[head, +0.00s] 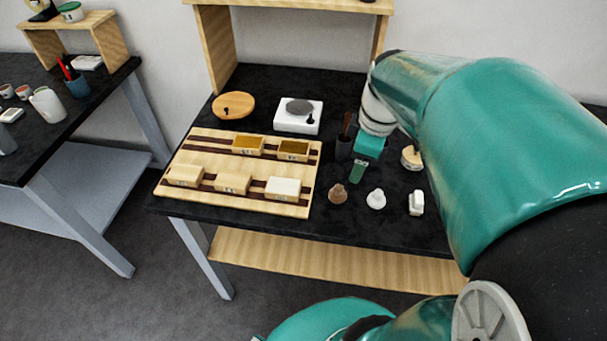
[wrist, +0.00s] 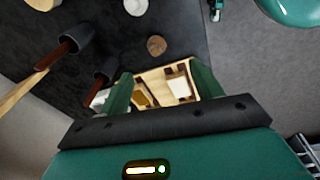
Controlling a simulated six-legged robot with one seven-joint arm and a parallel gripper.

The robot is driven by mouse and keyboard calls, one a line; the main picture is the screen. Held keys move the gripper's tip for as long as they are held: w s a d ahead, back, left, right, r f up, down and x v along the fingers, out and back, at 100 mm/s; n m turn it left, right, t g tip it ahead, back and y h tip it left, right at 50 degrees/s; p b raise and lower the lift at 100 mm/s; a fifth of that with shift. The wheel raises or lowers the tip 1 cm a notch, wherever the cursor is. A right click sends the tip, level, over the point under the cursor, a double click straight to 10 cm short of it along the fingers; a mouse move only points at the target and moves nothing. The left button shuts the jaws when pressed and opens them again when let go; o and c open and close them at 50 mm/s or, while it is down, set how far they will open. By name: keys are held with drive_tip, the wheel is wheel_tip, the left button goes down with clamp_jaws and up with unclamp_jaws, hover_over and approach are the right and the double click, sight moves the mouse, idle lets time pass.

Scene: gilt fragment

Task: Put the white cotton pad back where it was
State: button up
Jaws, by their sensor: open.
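The white cotton pad (head: 376,199) appears to be the small rounded white piece with a knob-like top. It stands on the black table near the front edge, between a brown rounded piece (head: 337,193) and a white blocky piece (head: 416,203). My gripper (head: 359,171) points down above the table, behind and slightly left of the white pad and apart from it. In the wrist view the gripper (wrist: 163,85) is open with nothing between its fingers. A rounded white piece, likely the pad (wrist: 136,6), is cut off at the top edge there.
A wooden board (head: 237,154) with several small boxes lies left. A white scale (head: 298,117) and a round wooden disc (head: 233,105) stand behind. Dark cups (head: 344,147) with brown handles stand close beside my gripper. A round wooden pot (head: 411,157) stands right. A wooden shelf (head: 215,50) rises behind.

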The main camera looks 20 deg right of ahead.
drive_tip(key=s+a+r+m+t, duration=0.2)
drive_tip(key=a+m, duration=0.2)
drive_tip(key=a, duration=0.3)
drive_tip(key=s+a+r+m+t, duration=0.1)
drive_tip(key=s+a+r+m, duration=0.2)
drive_tip(key=a+m, duration=0.2)
drive_tip(key=a, duration=0.3)
drive_tip(key=shift+a+t, duration=0.25)
drive_tip(key=shift+t, duration=0.15)
drive_tip(key=c, duration=0.6)
drive_tip(key=shift+d, duration=0.1)
drive_tip(key=shift+c, duration=0.2)
drive_tip(key=shift+d, duration=0.15)
